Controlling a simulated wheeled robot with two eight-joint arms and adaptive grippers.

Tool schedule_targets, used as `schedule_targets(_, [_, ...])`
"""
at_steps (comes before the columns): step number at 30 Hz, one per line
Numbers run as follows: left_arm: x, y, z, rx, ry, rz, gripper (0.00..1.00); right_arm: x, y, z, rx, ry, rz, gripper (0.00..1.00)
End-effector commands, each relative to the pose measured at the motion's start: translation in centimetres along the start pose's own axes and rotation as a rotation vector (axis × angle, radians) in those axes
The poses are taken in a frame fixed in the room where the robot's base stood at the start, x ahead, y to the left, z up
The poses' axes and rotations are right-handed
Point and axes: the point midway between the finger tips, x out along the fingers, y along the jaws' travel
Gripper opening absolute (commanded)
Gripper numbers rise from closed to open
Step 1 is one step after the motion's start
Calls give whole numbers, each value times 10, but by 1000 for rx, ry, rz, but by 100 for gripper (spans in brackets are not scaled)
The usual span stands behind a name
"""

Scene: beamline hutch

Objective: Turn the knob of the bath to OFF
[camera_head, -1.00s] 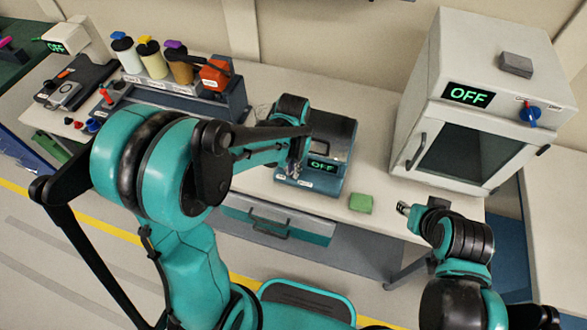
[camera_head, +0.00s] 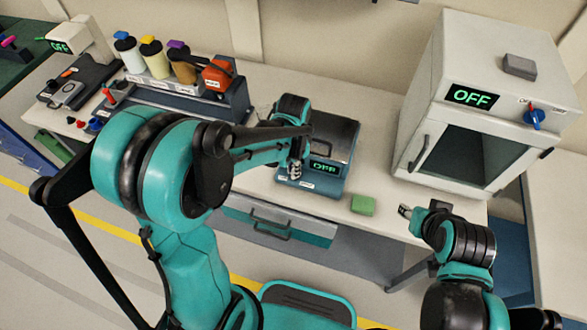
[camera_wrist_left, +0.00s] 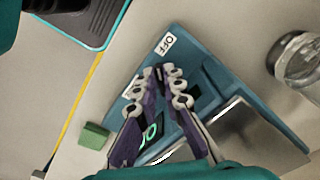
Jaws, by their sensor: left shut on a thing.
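The bath (camera_head: 338,186) is a teal box with a metallic lid on the bench, and its green display (camera_head: 324,167) reads OFF. My left gripper (camera_head: 294,172) is over its front left corner, beside the display. In the left wrist view the fingers (camera_wrist_left: 168,78) are closed together over the bath's control panel (camera_wrist_left: 186,50), between an OFF label (camera_wrist_left: 166,43) and a second white label (camera_wrist_left: 132,88). The knob is hidden by the fingertips, which are shut on it.
A green block (camera_head: 363,205) lies right of the bath. A white oven (camera_head: 470,122) with an OFF display and blue knob stands at the right. A bottle rack (camera_head: 180,98) stands at the back left. A glass vessel (camera_wrist_left: 298,62) is near the bath in the wrist view.

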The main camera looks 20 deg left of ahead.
Motion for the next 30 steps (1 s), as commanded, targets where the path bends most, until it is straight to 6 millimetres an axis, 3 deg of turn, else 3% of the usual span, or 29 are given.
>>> schedule_targets(10, [0, 0, 0, 3, 0, 0, 0, 0, 0, 0, 0, 0, 0, 40])
schedule_targets(13, [0, 0, 0, 3, 0, 0, 29, 0, 0, 0, 0, 0, 0, 40])
schedule_targets(23, [-2, 0, 0, 2, 0, 0, 29, 0, 0, 0, 0, 0, 0, 40])
schedule_targets(26, [-9, 0, 0, 2, 0, 0, 29, 0, 0, 0, 0, 0, 0, 40])
schedule_targets(30, [-34, 0, 1, 2, 0, 0, 29, 0, 0, 0, 0, 0, 0, 40])
